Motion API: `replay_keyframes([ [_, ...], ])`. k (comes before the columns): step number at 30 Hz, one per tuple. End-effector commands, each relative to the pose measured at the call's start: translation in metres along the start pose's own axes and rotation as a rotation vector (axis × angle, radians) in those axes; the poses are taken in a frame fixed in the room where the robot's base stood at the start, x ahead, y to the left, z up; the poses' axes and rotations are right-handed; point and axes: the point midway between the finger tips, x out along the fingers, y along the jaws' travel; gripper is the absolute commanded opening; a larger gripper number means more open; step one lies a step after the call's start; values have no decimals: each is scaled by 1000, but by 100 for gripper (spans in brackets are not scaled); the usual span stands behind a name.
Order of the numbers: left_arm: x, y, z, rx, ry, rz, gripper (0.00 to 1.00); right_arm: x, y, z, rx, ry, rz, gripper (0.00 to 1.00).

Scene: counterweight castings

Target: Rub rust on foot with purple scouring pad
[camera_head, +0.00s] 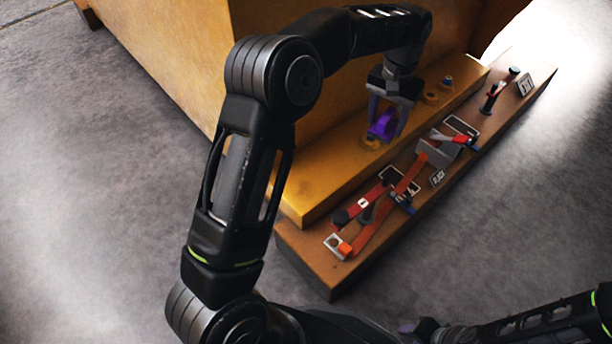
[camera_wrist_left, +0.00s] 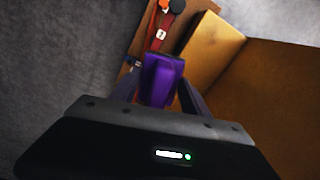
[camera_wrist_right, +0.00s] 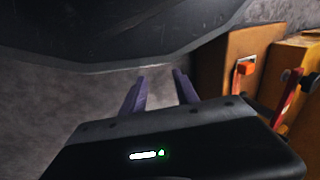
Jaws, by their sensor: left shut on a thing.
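The purple scouring pad (camera_head: 383,124) is held between the fingers of my left gripper (camera_head: 386,122), which is shut on it. The pad also shows large in the left wrist view (camera_wrist_left: 160,80). It is low over the yellow foot (camera_head: 320,175), at a round rusty-brown spot (camera_head: 371,141) on the foot's top; I cannot tell whether it touches. My right gripper (camera_wrist_right: 155,85) is open and empty in the right wrist view, over the grey floor. Any rust right under the pad is hidden.
A brown wooden board (camera_head: 330,275) lies along the foot's front, with red-handled tools, a grey block (camera_head: 437,152), small labels and a dark clamp-like tool (camera_head: 497,92). The large yellow casting (camera_head: 180,55) rises behind. Two more round spots (camera_head: 430,97) (camera_head: 447,81) lie farther along the foot.

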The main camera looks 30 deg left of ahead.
Motion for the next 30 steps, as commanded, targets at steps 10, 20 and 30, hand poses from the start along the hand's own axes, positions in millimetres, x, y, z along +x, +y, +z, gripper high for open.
replay_keyframes([
  [10, 21, -17, 2, 80, -5, -6, 16, 0, 0, 0, 0, 0, 0, 52],
  [20, 136, -98, 40, 598, -17, -16, 16, -2, -1, 0, 0, -1, 0, 52],
  [30, 210, -140, 91, 1035, -1, 0, 16, -3, -1, 1, 0, -2, 0, 52],
])
